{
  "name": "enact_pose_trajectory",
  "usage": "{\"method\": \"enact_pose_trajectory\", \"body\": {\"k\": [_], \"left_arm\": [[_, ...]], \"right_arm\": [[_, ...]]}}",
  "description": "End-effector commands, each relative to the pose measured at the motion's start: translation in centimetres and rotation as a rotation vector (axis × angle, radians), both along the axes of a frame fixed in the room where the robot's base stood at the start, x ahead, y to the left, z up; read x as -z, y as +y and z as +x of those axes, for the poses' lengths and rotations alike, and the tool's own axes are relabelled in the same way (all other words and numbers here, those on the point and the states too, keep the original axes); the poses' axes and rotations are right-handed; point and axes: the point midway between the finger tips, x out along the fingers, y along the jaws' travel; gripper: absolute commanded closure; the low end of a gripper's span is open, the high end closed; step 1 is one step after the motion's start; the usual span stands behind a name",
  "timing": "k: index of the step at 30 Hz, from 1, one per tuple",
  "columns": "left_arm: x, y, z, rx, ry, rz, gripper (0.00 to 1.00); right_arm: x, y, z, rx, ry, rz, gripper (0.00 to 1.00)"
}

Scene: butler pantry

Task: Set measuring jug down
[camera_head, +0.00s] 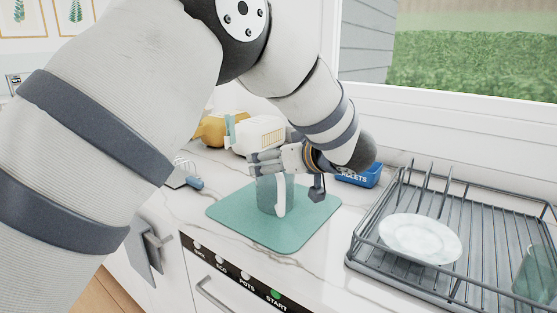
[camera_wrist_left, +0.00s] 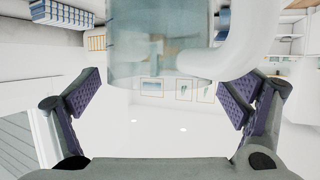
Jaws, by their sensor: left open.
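The measuring jug (camera_head: 267,197) is a translucent blue-green cylinder with a white handle (camera_head: 281,196). It stands upright on a green mat (camera_head: 236,224) on the marble counter. My left gripper (camera_head: 288,174) is at the jug's upper part and hides its rim. In the left wrist view the jug (camera_wrist_left: 150,45) shows at the top, with its handle (camera_wrist_left: 240,50) to the right. The left gripper's two purple-padded fingers (camera_wrist_left: 162,92) are spread wide, and I see no clear contact with the jug. My right gripper is not in view.
A grey wire dish rack (camera_head: 363,240) with a white plate (camera_head: 420,238) and a green cup (camera_head: 536,272) stands at right. A blue tablets box (camera_head: 362,178), a cream toaster (camera_head: 260,135) and a yellow item (camera_head: 211,130) sit behind. The mat's front part is bare.

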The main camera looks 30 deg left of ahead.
Motion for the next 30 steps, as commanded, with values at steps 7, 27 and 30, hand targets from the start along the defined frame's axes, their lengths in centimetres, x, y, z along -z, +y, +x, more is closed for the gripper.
{"method": "enact_pose_trajectory", "body": {"k": [7, 27, 30], "left_arm": [[-2.4, -5.1, -2.5, 0.004, -0.002, 0.001, 0.08], [-4.5, -9.9, -5.0, 0.0, 0.001, 0.0, 0.08], [-4.5, -9.9, -5.0, 0.0, 0.001, 0.0, 0.08]], "right_arm": [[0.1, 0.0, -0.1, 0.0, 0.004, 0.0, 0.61], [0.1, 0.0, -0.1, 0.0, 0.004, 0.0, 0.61], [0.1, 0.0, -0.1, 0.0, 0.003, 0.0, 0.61]]}}
